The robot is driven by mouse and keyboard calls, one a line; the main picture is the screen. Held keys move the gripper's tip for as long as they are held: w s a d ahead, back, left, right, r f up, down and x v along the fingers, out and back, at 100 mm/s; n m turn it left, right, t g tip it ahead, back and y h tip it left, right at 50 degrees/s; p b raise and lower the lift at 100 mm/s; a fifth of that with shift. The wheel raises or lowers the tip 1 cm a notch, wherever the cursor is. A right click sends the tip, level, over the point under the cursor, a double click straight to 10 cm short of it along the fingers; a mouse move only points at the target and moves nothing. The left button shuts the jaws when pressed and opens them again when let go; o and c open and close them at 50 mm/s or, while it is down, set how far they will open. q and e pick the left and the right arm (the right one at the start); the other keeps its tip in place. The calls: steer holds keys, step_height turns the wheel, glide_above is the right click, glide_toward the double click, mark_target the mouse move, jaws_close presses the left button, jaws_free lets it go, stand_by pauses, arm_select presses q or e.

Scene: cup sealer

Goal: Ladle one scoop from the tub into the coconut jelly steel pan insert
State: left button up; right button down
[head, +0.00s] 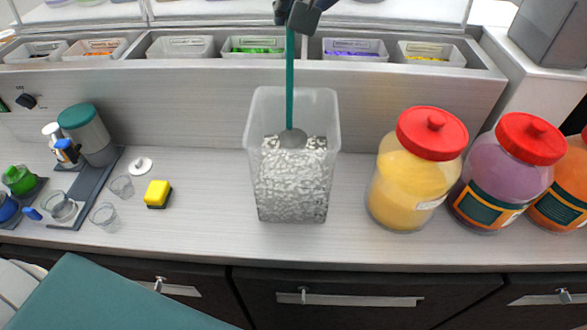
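A tall clear tub (292,200) stands on the counter in the middle, mostly filled with white chunky pieces. A ladle with a green handle (290,85) stands nearly upright in it. Its grey bowl (293,138) is at the surface of the white pieces; whether it holds any is unclear. A dark gripper (297,14), apparently my right one, is at the top edge, shut around the handle top. My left gripper is not in view. Several pan inserts sit in the rail behind; a pale, whitish one (180,47) may be the coconut jelly insert, but labels are unreadable.
Other inserts hold green (252,45), purple (355,49), yellow (424,52) and orange (97,49) contents. Red-lidded jars (412,180) stand at the right. A yellow sponge (157,194) and small cups (104,217) are at the left. Clear counter flanks the tub.

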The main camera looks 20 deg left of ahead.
step_height(320, 180, down, 9)
steer(key=b, duration=0.6)
steer(key=shift+f+b, duration=0.15)
steer(key=shift+b, duration=0.2)
stand_by(1.1)
steer(key=shift+r+p, duration=8.45)
steer(key=shift+r, duration=1.7)
steer(key=shift+f, duration=0.1)
